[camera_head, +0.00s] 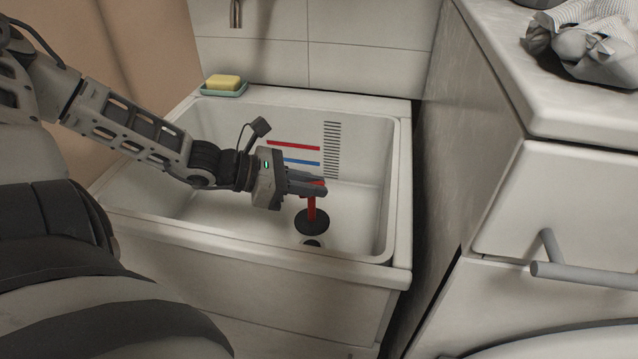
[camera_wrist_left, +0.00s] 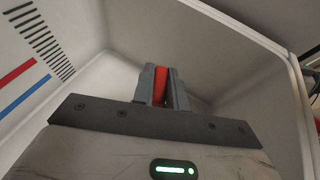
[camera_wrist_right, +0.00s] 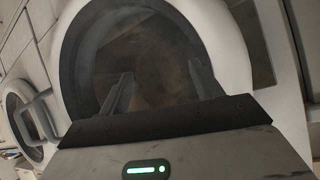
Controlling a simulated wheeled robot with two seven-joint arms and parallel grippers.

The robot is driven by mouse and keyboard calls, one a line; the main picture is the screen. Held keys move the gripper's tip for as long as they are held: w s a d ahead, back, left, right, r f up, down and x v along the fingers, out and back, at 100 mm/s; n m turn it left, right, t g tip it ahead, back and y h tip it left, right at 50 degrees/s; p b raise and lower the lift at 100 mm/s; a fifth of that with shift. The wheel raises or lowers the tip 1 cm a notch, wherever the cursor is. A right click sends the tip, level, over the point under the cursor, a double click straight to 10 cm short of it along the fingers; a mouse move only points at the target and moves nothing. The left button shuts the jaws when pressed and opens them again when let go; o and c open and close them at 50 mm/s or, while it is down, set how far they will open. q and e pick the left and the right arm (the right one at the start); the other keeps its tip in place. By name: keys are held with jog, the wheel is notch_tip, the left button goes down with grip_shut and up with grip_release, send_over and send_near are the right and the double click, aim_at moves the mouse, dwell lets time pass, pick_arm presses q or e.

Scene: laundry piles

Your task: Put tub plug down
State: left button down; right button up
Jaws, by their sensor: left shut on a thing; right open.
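The tub plug (camera_head: 312,221) has a red stem and a round black base. It hangs upright in the white tub (camera_head: 404,190), a little above and beside the dark drain hole (camera_head: 312,242). My left gripper (camera_head: 318,187) is shut on the top of the red stem. In the left wrist view the red stem (camera_wrist_left: 160,86) sits between the two fingers (camera_wrist_left: 161,88), and the black base is hidden. My right gripper (camera_wrist_right: 160,88) is open and empty, in front of a round dark machine door (camera_wrist_right: 150,50). It is not in the head view.
A yellow sponge (camera_head: 223,82) lies on a green dish at the tub's back left corner. Red and blue lines (camera_head: 293,146) mark the tub's back wall. A counter with crumpled cloth (camera_head: 590,45) stands at the right, with a grey handle (camera_head: 580,270) below.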

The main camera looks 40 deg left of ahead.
aim_at(308, 215)
pick_arm(q)
notch_tip(308, 215, down, 4)
jog(key=shift+s+f+b, duration=0.1)
jog(key=shift+f+b, duration=0.1)
jog(key=shift+b, duration=0.9)
notch_tip(308, 215, down, 4)
jog(key=b, duration=0.3)
jog(key=shift+r, duration=0.25)
jog(key=shift+f, duration=0.15)
jog(key=c, duration=1.4)
grip_release()
pick_arm(e)
notch_tip(308, 215, down, 2)
jog(key=shift+s+a+f+t, duration=0.1)
jog(key=shift+s+f+t, duration=0.05)
jog(key=shift+f+t, duration=0.15)
jog(key=shift+r, duration=0.1)
